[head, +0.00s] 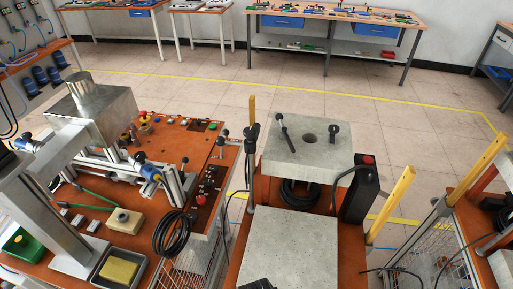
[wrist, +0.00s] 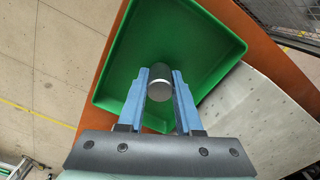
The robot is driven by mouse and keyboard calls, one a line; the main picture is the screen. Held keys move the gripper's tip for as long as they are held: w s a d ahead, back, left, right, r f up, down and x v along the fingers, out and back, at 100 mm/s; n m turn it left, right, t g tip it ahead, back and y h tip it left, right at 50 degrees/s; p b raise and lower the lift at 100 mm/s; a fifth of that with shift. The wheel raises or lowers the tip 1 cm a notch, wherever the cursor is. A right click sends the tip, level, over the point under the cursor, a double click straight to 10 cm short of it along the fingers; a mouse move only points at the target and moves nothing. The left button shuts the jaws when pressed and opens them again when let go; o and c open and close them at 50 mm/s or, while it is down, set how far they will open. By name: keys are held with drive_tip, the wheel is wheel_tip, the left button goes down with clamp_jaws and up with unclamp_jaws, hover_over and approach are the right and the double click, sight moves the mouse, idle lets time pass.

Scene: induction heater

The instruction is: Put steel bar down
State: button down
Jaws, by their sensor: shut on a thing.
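In the wrist view, my gripper (wrist: 160,84) has its two blue fingers closed on the sides of a short steel bar (wrist: 159,91). The bar is a round grey cylinder, with its bright end face towards the camera and its far end pointing into the tray. A green tray (wrist: 217,30) with raised walls lies beneath the bar and fingers. No other object shows in the visible part of the tray. I cannot tell whether the bar touches the tray floor. The bar, tray and gripper do not show clearly in the head view.
In the wrist view, the tray sits on an orange surface (wrist: 258,45) beside a grey speckled plate (wrist: 270,110). The head view shows a grey block with a hole (head: 280,155), a black post (head: 360,192), yellow uprights and a crowded orange workbench (head: 165,150). Open floor lies behind.

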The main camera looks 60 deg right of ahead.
drive_tip(key=shift+f, duration=0.15)
drive_tip(key=c, duration=0.6)
unclamp_jaws()
wheel_tip(320, 180, up, 12)
drive_tip(key=shift+r, duration=0.2)
